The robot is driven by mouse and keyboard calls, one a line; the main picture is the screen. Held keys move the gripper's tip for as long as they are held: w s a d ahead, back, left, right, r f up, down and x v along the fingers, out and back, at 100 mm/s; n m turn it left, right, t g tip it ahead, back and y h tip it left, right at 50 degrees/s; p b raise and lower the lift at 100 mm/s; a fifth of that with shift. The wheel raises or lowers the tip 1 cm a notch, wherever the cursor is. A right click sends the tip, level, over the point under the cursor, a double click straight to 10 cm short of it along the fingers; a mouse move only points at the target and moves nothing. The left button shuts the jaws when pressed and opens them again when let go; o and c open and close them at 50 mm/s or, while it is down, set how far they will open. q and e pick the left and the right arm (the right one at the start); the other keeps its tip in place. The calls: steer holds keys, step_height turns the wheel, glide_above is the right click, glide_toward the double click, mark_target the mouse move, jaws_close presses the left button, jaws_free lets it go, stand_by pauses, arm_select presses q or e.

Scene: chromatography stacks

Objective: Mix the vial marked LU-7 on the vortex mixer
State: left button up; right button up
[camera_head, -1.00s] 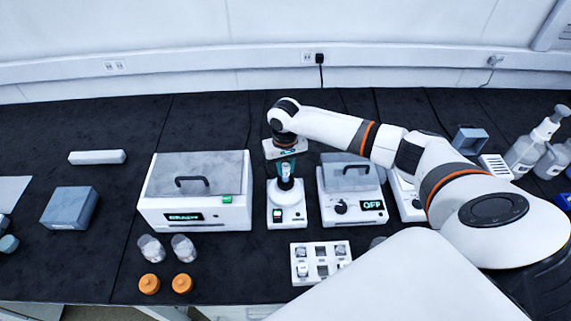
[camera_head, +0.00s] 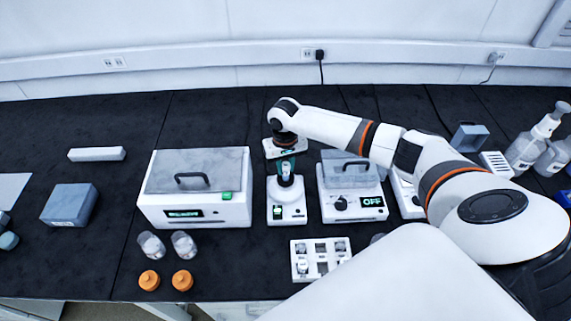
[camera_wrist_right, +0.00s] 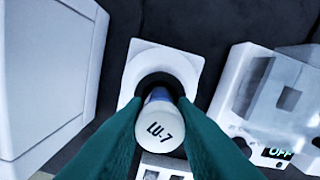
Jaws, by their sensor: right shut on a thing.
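The vial marked LU-7 (camera_wrist_right: 158,127) has a pale cap with black lettering and a blue part below it. My right gripper (camera_wrist_right: 160,102) is shut on it, with a green finger on each side. The vial stands over the dark round cup of the vortex mixer (camera_wrist_right: 137,68). In the head view the right gripper (camera_head: 286,164) is above the small white mixer (camera_head: 287,211), and the vial (camera_head: 286,171) looks upright at its cup. I cannot tell how firmly the vial's base presses on the cup. My left gripper is out of view.
A white lidded machine (camera_head: 233,207) stands close left of the mixer, and a device reading OFF (camera_head: 350,208) close right. A white vial rack (camera_head: 312,277) is in front. Orange caps (camera_head: 149,280) and clear containers (camera_head: 151,245) lie front left. The back of the bench is clear.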

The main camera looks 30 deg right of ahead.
mark_target(286, 165)
steer(key=shift+f, duration=0.55)
stand_by(1.7)
steer(key=shift+r+p, duration=0.15)
steer(key=shift+p, duration=0.35)
stand_by(1.3)
steer(key=o, duration=1.3)
steer(key=shift+r, duration=0.1)
step_height(286, 165, up, 6)
steer(key=p, duration=0.7)
